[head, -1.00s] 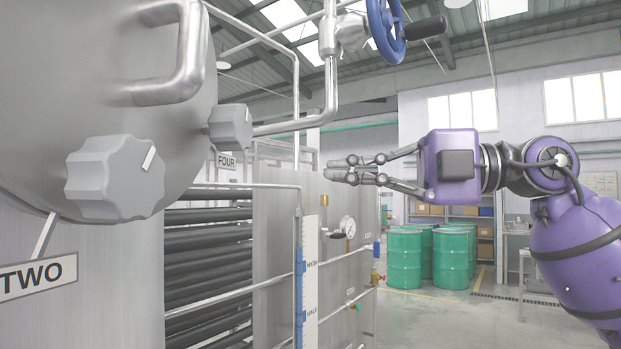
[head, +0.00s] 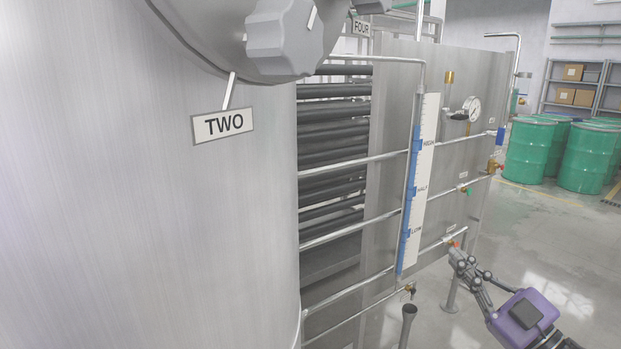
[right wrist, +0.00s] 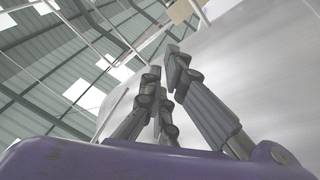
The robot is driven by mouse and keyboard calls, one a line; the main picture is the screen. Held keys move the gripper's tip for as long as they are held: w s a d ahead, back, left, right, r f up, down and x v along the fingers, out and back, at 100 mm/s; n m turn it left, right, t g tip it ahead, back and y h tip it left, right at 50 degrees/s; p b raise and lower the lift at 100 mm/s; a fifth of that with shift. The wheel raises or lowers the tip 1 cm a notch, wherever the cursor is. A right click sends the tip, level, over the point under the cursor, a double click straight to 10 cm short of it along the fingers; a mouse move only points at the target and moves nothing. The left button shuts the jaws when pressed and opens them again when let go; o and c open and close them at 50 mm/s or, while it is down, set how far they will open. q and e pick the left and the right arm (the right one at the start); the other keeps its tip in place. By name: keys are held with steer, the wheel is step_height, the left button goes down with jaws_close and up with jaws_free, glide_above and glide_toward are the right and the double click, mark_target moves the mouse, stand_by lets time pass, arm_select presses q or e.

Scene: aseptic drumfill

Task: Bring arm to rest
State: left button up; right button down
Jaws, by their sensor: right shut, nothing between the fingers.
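My right gripper (head: 457,258) is at the lower right of the head view, with its purple housing below and its fingers pointing up and left. It is shut and empty. Its fingertips appear close to the lower pipe and small valve in the picture; I cannot tell whether they touch. In the right wrist view the dark fingers (right wrist: 165,85) point up, with the roof and a pale metal surface behind them. My left gripper is not in view.
A large steel tank (head: 220,220) with a TWO label (head: 223,125) and grey knob (head: 285,40) fills the left. A level gauge (head: 418,185), pressure gauge (head: 471,108) and pipes stand mid-picture. Green drums (head: 528,150) stand at the back right. Floor at the right is open.

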steer(key=s+f+m+g+h, duration=0.1)
steer(key=s+f+m+h, duration=0.3)
steer(key=f, duration=0.6)
steer(key=s+d+f+m+g+h+p, duration=0.1)
steer(key=s+f+m+h, duration=0.3)
steer(key=f, duration=0.6)
steer(key=s+f+m+g+h, duration=0.1)
steer(key=s+f+m+h, duration=0.15)
steer(key=s+f, duration=0.5)
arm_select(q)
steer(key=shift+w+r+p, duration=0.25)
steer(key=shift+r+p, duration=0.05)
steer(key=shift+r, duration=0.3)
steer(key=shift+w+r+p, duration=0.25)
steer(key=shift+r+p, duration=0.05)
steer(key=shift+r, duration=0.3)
arm_select(e)
steer(key=s+a+f+m+g, duration=0.1)
steer(key=s+a+f+g, duration=0.2)
steer(key=s+f, duration=0.6)
steer(key=s+a+f+m+g, duration=0.1)
steer(key=s+a+f+g, duration=0.3)
steer(key=s, duration=0.7)
step_height(320, 180, down, 5)
steer(key=a, duration=0.2)
steer(key=shift+a, duration=0.3)
